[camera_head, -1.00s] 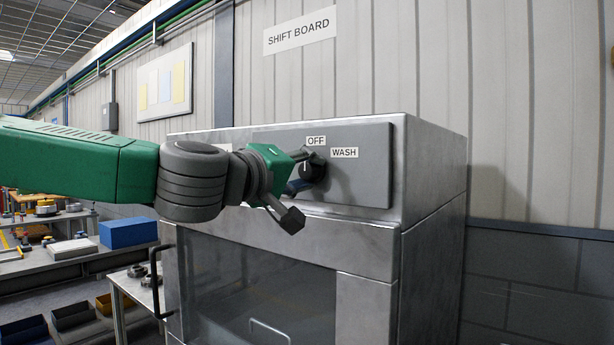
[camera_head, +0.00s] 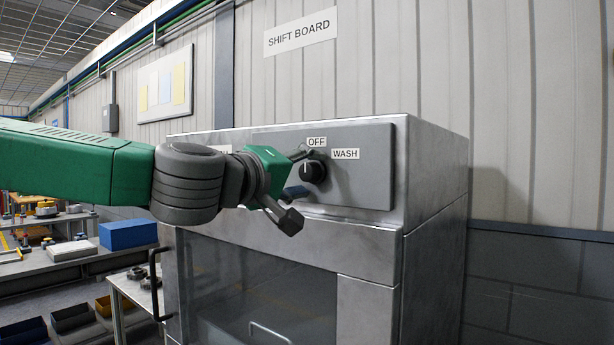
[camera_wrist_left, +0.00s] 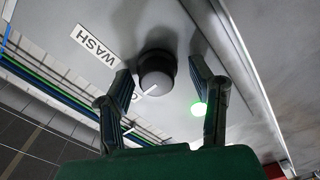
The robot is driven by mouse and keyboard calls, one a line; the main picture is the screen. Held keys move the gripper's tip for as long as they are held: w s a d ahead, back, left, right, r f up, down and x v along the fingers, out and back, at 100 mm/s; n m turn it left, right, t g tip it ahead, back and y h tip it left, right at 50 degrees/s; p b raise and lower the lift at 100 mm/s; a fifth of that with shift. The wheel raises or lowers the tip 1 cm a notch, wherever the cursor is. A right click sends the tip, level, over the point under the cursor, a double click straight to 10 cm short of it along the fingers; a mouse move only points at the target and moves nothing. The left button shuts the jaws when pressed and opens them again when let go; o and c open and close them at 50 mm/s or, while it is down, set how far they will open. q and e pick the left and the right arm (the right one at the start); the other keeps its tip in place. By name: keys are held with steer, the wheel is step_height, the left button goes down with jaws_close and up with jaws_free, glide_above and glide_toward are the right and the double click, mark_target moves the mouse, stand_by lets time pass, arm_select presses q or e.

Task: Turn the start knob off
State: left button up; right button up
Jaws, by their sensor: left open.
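The black start knob (camera_head: 313,172) sits on the grey panel (camera_head: 365,185) of a metal machine, below an OFF label (camera_head: 316,142) and left of a WASH label (camera_head: 345,154). My left gripper (camera_head: 297,187) is open just left of the knob, apart from it. In the left wrist view the knob (camera_wrist_left: 157,72) shows beyond and between the two spread fingers (camera_wrist_left: 161,82). Its white mark points towards the OFF label, which a finger partly hides. A third label at the panel's left is mostly hidden by my gripper. My right gripper is out of view.
A green light (camera_wrist_left: 198,109) glows on the panel in the left wrist view. The machine has a glass door (camera_head: 255,285) below and a dark handle (camera_head: 154,283) at its left. A bench with a blue box (camera_head: 128,235) stands at the left.

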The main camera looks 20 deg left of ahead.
arm_select(q)
steer(key=v, duration=1.1)
steer(key=shift+a, duration=0.2)
steer(key=shift+s+d+f, duration=0.1)
steer(key=shift+d, duration=0.05)
step_height(320, 180, down, 42)
steer(key=d+m+g+y+b, duration=0.1)
steer(key=m+g+y+b, duration=0.25)
steer(key=g, duration=0.45)
steer(key=s+a+f+m+g+y+b, duration=0.1)
steer(key=s+a+f+g, duration=0.3)
steer(key=s+f, duration=0.9)
steer(key=s+a+f+m+g+y+b, duration=0.1)
steer(key=s+a+f+m+g+b, duration=0.2)
steer(key=s+f, duration=1)
step_height(320, 180, down, 3)
steer(key=shift+a+f+m+g+y, duration=0.2)
steer(key=shift+a+m+g+y, duration=0.15)
steer(key=shift+a+m+g, duration=0.35)
